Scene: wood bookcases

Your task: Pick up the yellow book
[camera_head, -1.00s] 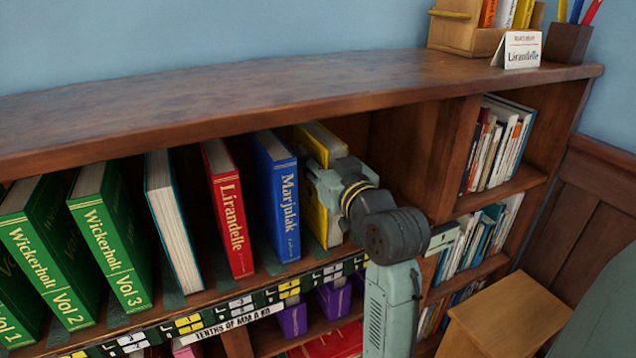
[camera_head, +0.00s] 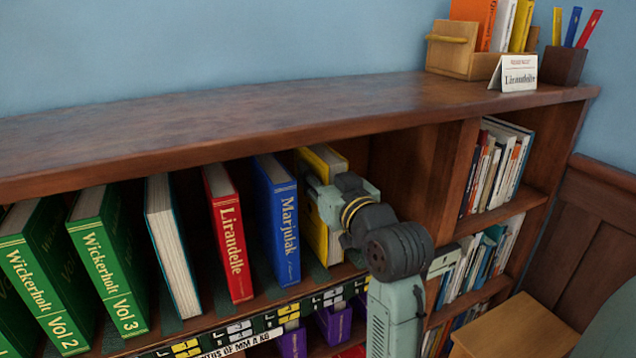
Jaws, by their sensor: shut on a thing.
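The yellow book (camera_head: 326,160) stands upright at the right end of the row on the top shelf of the bookcase, to the right of the blue "Marjulak" book (camera_head: 277,220). My gripper (camera_head: 325,204) is at the front of the yellow book, shut on it. The gripper and wrist cover much of its spine, and the fingertips are hard to make out. The book's top and a strip of its spine show around the gripper.
A red "Lirandelle" book (camera_head: 228,232), a pale book (camera_head: 172,245) and green "Wickerholt" volumes (camera_head: 108,258) stand to the left. A wooden divider (camera_head: 455,168) is to the right, with free shelf room before it. The bookcase top (camera_head: 230,110) overhangs the books. A wooden stool (camera_head: 515,325) stands low right.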

